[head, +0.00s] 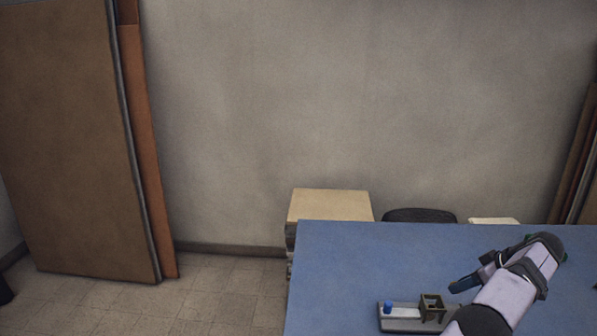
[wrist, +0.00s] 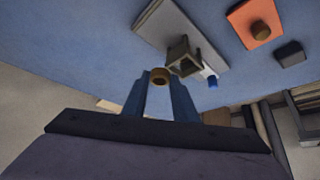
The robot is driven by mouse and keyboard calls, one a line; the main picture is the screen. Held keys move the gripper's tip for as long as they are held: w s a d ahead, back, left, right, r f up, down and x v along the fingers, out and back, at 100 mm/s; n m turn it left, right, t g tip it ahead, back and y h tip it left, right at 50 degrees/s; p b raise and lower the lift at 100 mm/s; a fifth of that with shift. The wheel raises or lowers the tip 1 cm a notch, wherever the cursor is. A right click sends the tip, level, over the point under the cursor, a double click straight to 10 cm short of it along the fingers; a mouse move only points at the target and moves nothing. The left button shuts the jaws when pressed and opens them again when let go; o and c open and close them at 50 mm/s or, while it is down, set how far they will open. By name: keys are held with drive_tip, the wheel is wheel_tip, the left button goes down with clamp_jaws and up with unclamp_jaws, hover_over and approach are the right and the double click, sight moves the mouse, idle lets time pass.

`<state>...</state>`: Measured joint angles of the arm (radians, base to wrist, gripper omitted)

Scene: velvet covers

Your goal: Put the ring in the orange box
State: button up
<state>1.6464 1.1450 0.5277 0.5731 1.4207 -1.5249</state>
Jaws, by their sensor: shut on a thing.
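The ring (wrist: 160,75), small and brown, is between the fingertips of my gripper (wrist: 160,84) in the wrist view. I cannot make out the ring in the head view. An orange flat-topped thing (wrist: 243,20) with a brown round knob on it is at the upper right of the wrist view, apart from the ring. Whether it is the orange box or has an opening, I cannot tell. It does not show in the head view.
A grey base (head: 400,325) with a pale strip and a blue knob (head: 387,307) carries an open, olive square frame (head: 432,307), close to my gripper. A dark block (wrist: 290,54) sits beside the orange thing. The blue table (head: 345,260) is clear on its left.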

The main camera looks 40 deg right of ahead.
drive_tip(key=w+a+r+p, duration=0.1)
drive_tip(key=w+a, duration=0.3)
drive_tip(key=w, duration=0.5)
drive_tip(key=w+a, duration=0.4)
drive_tip(key=w, duration=0.5)
drive_tip(key=w+a+r+p, duration=0.1)
drive_tip(key=w+a, duration=0.3)
drive_tip(key=w, duration=0.5)
drive_tip(key=w+a, duration=0.8)
drive_tip(key=a, duration=0.2)
drive_tip(key=w+a+n+p, duration=0.1)
drive_tip(key=w+a, duration=0.1)
drive_tip(key=a, duration=0.9)
drive_tip(key=w+a+p, duration=0.1)
drive_tip(key=w+a, duration=0.1)
drive_tip(key=a, duration=0.9)
drive_tip(key=s+a+p, duration=0.1)
drive_tip(key=s+a, duration=0.2)
drive_tip(key=a, duration=0.5)
drive_tip(key=s+a+n+y, duration=0.1)
drive_tip(key=s+a, duration=0.3)
drive_tip(key=a, duration=0.5)
drive_tip(key=shift+f+p, duration=0.2)
drive_tip(key=shift+p, duration=0.2)
drive_tip(key=shift+s+a, duration=0.25)
drive_tip(key=shift+a, duration=0.05)
drive_tip(key=shift+d, duration=0.2)
